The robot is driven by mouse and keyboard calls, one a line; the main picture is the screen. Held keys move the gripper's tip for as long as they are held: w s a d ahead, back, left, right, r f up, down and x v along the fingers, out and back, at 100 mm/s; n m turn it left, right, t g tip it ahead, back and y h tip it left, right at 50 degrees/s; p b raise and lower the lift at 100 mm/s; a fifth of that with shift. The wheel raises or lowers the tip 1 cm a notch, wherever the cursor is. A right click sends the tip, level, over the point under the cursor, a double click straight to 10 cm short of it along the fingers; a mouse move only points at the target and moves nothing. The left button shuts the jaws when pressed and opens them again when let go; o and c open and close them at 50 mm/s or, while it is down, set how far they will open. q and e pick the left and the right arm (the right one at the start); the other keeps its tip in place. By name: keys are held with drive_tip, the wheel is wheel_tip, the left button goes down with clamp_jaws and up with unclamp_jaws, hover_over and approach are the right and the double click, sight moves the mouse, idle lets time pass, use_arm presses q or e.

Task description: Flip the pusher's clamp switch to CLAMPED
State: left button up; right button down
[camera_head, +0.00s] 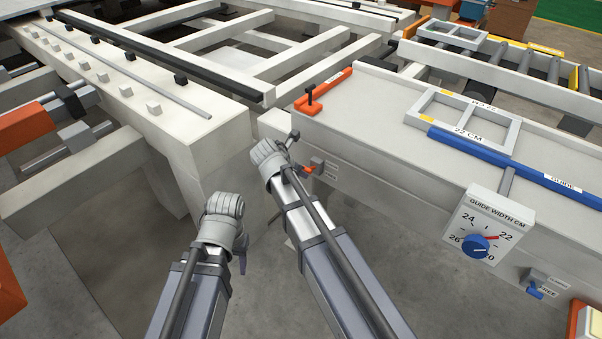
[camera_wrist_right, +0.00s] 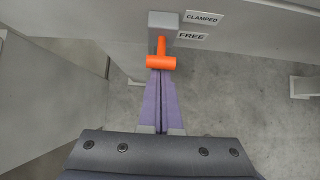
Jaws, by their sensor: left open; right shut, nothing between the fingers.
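The pusher's clamp switch is an orange T-shaped lever (camera_wrist_right: 161,61) on a grey block in the right wrist view. It points down, beside the lower label FREE (camera_wrist_right: 191,37); the label CLAMPED (camera_wrist_right: 202,18) is above. The lever also shows small in the head view (camera_head: 317,165), on the front face of the grey panel. My right gripper (camera_wrist_right: 161,76) is shut and empty, its purple fingertips just under the lever's crossbar; I cannot tell whether they touch. My left gripper (camera_head: 242,262) is open and empty, off to the left, away from the switch.
A dial box marked GUIDE WIDTH CM (camera_head: 485,225) and a second switch, blue (camera_head: 536,291), are on the panel front further right. A blue guide bar (camera_head: 500,165) lies on top. A white beam (camera_head: 150,115) stands left of my arms.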

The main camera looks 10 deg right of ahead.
idle(0.5)
drive_tip(key=s+a+r+p, duration=0.5)
drive_tip(key=a, duration=0.1)
drive_tip(key=shift+r, duration=0.15)
idle(0.7)
drive_tip(key=shift+a, duration=0.1)
idle(0.4)
drive_tip(key=s+d+f+m+g+y, duration=0.25)
drive_tip(key=s+m, duration=0.35)
drive_tip(key=m, duration=0.7)
drive_tip(key=s+d+f+m+g+y, duration=0.1)
drive_tip(key=s+d+f+m+y, duration=0.2)
drive_tip(key=s+m, duration=0.65)
drive_tip(key=s+a+r+p, duration=0.1)
drive_tip(key=a+r+p, duration=0.2)
drive_tip(key=r+p, duration=0.4)
drive_tip(key=s+a+r+g+p, duration=0.1)
drive_tip(key=a+r+p, duration=0.3)
drive_tip(key=r+p, duration=0.3)
drive_tip(key=s+a+r+p, duration=0.1)
drive_tip(key=a+r+p, duration=0.3)
drive_tip(key=r+p, duration=0.3)
drive_tip(key=shift+r+n+h, duration=0.35)
drive_tip(key=shift+r, duration=0.05)
